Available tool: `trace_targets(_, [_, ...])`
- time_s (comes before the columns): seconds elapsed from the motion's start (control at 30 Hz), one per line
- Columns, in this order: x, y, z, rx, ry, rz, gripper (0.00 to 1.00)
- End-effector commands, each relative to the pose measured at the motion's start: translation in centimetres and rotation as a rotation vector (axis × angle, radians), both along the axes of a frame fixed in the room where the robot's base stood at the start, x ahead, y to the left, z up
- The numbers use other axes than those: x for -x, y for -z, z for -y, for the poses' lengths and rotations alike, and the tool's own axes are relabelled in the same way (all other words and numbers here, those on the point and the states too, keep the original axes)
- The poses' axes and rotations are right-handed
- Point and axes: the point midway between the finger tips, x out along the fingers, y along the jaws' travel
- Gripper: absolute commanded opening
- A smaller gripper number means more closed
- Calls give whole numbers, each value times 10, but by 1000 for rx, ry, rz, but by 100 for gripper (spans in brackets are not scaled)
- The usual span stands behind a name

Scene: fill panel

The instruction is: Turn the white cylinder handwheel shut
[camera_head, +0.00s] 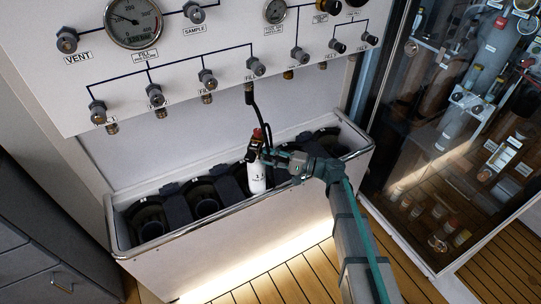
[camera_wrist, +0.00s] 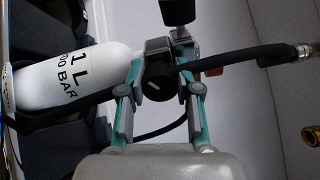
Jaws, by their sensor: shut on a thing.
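The white cylinder (camera_head: 257,180) stands in the trough below the panel. In the wrist view the white cylinder (camera_wrist: 75,75) lies across the left side, its black lettering partly readable. My gripper (camera_head: 266,154) reaches in from the right at the cylinder's top. In the wrist view my gripper (camera_wrist: 160,58) has one finger on each side of a black knob with a short white mark, which appears to be the handwheel (camera_wrist: 157,72). It is shut on this knob. The fingers hide parts of the knob's sides.
A black hose (camera_wrist: 240,52) runs from the valve to a fitting on the panel (camera_head: 180,58). The trough (camera_head: 235,208) has several dark holders beside the cylinder. A glass-fronted cabinet (camera_head: 400,150) stands at the right. Another black knob (camera_wrist: 178,12) is beyond the fingers.

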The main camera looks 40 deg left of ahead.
Motion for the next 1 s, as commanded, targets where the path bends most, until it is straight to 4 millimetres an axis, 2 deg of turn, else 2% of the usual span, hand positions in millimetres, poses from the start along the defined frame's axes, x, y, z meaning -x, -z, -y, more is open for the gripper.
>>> trace_targets(1.0, [-3,-7,-1,355,-1,-899,0])
